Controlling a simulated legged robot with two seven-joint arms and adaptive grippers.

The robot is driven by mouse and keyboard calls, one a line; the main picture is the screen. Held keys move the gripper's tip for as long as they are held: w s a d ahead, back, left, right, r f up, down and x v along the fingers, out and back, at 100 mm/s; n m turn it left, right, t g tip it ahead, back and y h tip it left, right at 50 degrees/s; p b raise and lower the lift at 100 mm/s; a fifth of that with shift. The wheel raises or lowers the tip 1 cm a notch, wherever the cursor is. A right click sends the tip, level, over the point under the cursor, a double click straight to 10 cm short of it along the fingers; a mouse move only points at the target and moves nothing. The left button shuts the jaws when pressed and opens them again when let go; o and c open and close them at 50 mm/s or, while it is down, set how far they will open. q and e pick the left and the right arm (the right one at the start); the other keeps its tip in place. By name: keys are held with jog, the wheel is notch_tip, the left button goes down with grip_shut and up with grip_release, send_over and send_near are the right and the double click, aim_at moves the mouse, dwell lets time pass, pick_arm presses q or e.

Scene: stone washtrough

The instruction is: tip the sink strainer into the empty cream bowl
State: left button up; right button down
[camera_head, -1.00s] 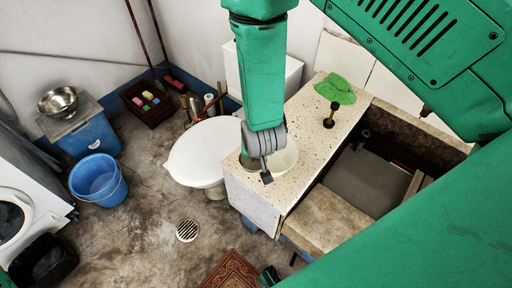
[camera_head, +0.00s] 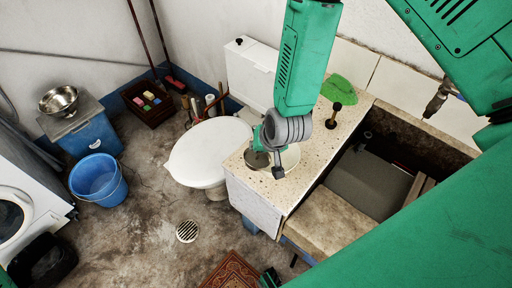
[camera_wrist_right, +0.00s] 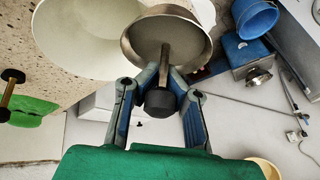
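My right gripper (camera_wrist_right: 163,82) is shut on the handle of the metal sink strainer (camera_wrist_right: 140,38), between its two fingers; the handle ends in a black knob. The strainer's hollow faces the wrist camera, and its rim overlaps the edge of the cream bowl (camera_wrist_right: 75,45). Nothing can be made out inside the bowl's visible part. In the head view the right gripper (camera_head: 268,148) is over the counter's left end, partly covering the cream bowl (camera_head: 291,158) and the strainer (camera_head: 257,159). I cannot tell whether strainer and bowl touch.
The speckled counter (camera_head: 310,140) holds a brass fitting (camera_head: 333,116) and a green item (camera_head: 339,89). The open trough (camera_head: 375,180) lies to the right. A white toilet (camera_head: 205,152) stands close on the left. A blue bucket (camera_head: 98,178) and a floor drain (camera_head: 187,231) are farther left.

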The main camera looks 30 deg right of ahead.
jog(key=shift+d+f+y, duration=0.1)
jog(key=shift+d+y, duration=0.3)
jog(key=shift+d, duration=0.55)
jog(key=shift+a, duration=0.7)
jog(key=shift+d+m+y+b, duration=0.4)
jog(key=shift+d+y+b, duration=0.45)
jog(key=shift+y+b, duration=0.45)
pick_arm(q)
jog(key=shift+d+f+b, duration=0.25)
jog(key=shift+f+b, duration=0.35)
jog(key=shift+f, duration=0.65)
jog(key=shift+d+f+b, duration=0.2)
jog(key=shift+f+b, duration=0.35)
jog(key=shift+f, duration=0.65)
pick_arm(e)
jog(key=shift+d+m+t+y, duration=0.3)
jog(key=shift+d+y, duration=0.4)
jog(key=shift+y, duration=0.2)
